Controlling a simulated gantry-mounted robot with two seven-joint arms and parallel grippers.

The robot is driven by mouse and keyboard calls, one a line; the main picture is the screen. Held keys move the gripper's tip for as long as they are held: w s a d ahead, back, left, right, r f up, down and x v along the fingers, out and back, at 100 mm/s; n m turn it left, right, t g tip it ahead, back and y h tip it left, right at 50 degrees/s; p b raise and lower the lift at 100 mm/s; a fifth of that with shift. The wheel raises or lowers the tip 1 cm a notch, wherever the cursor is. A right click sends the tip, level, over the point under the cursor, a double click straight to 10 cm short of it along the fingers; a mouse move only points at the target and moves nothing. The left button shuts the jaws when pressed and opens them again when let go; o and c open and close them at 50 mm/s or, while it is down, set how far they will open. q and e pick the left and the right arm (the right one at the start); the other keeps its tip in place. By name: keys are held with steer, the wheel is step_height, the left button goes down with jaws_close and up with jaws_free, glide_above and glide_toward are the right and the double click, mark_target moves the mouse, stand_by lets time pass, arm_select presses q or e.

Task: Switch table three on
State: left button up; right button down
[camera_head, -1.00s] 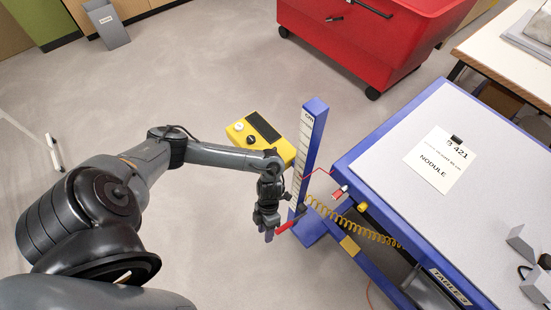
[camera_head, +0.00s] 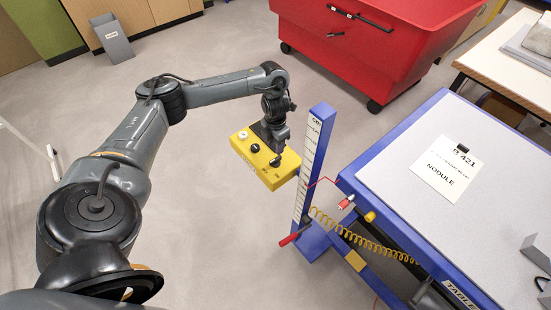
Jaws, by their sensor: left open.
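The blue-framed table (camera_head: 352,187) at the right has a pale top and a front label (camera_head: 460,295) reading "TABLE", its number unclear. A blue post (camera_head: 316,165) with a centimetre scale stands at its left corner. A red-handled lever (camera_head: 290,239) sticks out low on the post. A yellow box (camera_head: 250,170) with a white knob (camera_head: 243,135) and dark knobs lies left of the post. My left gripper (camera_head: 277,160) is open and points down over the yellow box; I cannot tell whether it touches it. It hides part of the box's top. My right gripper is out of view.
A red wheeled bin (camera_head: 375,50) stands behind. A coiled yellow hose (camera_head: 350,232) and a red cable run between post and table. The floor at the left is mostly free.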

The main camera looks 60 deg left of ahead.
mark_target(275, 159)
arm_select(q)
step_height(275, 159, down, 8)
steer(key=shift+r, duration=0.2)
stand_by(0.3)
jaws_close()
